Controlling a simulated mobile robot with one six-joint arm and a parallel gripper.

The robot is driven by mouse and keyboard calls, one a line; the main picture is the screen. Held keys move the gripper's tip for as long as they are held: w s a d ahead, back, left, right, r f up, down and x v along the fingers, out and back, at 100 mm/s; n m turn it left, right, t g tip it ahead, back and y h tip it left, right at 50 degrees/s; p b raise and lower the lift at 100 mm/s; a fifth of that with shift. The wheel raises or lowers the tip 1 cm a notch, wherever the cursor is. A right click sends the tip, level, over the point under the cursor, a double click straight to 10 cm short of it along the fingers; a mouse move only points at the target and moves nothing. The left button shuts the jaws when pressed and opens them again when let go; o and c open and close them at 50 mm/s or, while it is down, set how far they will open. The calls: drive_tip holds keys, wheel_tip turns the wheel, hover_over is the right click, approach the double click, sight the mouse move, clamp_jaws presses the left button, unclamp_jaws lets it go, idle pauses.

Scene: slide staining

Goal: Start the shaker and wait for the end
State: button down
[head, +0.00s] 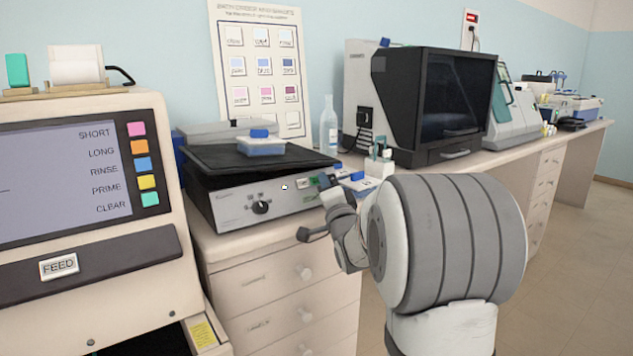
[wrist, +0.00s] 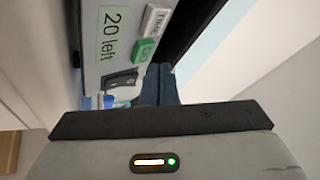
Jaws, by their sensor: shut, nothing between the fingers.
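The shaker (head: 240,207) stands on the counter with a dark platform (head: 205,155), a front knob (head: 261,207) and small controls at its right end. A clear box with a blue lid (head: 262,147) sits on the platform. In the wrist view a green display (wrist: 115,34) reads "20 left", beside a white button marked TIME (wrist: 155,19) and a green GO button (wrist: 145,50). A dark rocker switch (wrist: 120,80) is below. My gripper (wrist: 160,72) is shut and empty, its tips close to the green button; I cannot tell whether they touch it.
A stainer-like machine with a screen (head: 60,185) and coloured buttons stands at the left. Right of the shaker are a clear bottle (head: 328,127), a dark-fronted machine (head: 450,100) and small blue-and-white items (head: 357,184). Drawers (head: 275,285) lie below; the floor at right is clear.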

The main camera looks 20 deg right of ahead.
drive_tip(key=s, duration=0.1)
drive_tip(key=s+r, duration=0.1)
drive_tip(key=s, duration=0.1)
drive_tip(key=s+d+r, duration=0.1)
drive_tip(key=shift+s+d, duration=0.1)
drive_tip(key=shift+s, duration=0.15)
